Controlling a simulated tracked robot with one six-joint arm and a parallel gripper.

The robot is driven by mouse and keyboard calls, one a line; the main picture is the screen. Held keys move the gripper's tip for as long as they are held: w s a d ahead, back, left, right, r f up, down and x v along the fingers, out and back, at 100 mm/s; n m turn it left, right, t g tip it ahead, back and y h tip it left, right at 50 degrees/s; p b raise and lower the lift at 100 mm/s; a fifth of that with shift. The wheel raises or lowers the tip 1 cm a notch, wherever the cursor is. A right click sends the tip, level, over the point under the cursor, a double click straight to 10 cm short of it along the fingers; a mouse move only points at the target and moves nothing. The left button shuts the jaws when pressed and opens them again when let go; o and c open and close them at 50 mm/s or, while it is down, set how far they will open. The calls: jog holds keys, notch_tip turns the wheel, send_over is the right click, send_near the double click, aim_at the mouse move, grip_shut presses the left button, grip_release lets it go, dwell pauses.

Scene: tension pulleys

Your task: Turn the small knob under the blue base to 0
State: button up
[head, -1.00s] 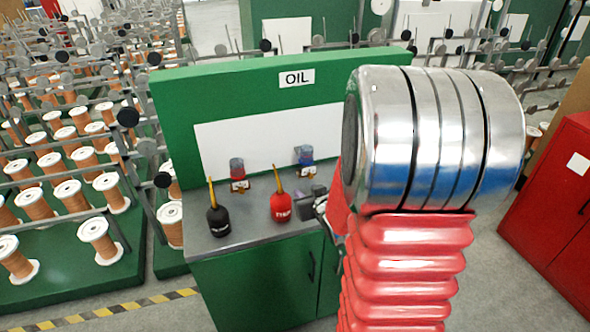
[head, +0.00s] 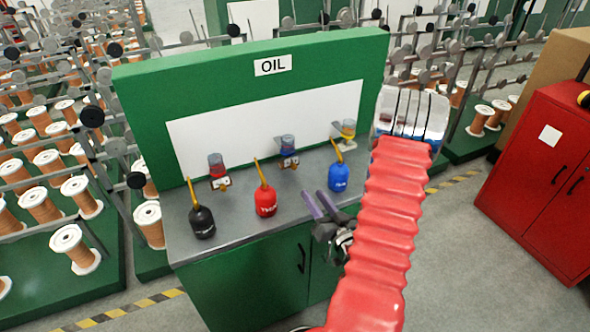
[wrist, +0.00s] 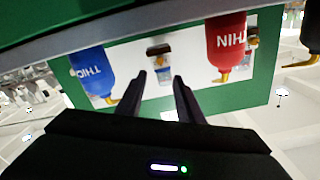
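A small dispenser with a blue part (head: 288,147) stands at the back of the grey bench, against the white panel, between the red and blue oil cans. Its knob is too small to read. In the wrist view, which is upside down, a dispenser (wrist: 160,56) shows beyond my fingers, between the blue and red cans. My gripper (head: 314,194) is open and empty, above the front of the bench, with its two dark fingers toward the panel. It also shows in the wrist view (wrist: 160,76), apart from the dispenser.
A black can (head: 202,222), a red can (head: 266,202) and a blue can (head: 339,178) with yellow spouts stand on the bench (head: 236,235). A reddish dispenser (head: 217,168) and a yellow one (head: 348,130) flank the blue one. A red cabinet (head: 535,185) stands at right.

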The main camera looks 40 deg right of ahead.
aim_at(295, 168)
dwell(0.4)
jog(key=x, duration=1.3)
jog(key=shift+w+d, duration=0.1)
jog(key=shift+w, duration=0.25)
jog(key=shift+c, duration=0.7)
grip_shut()
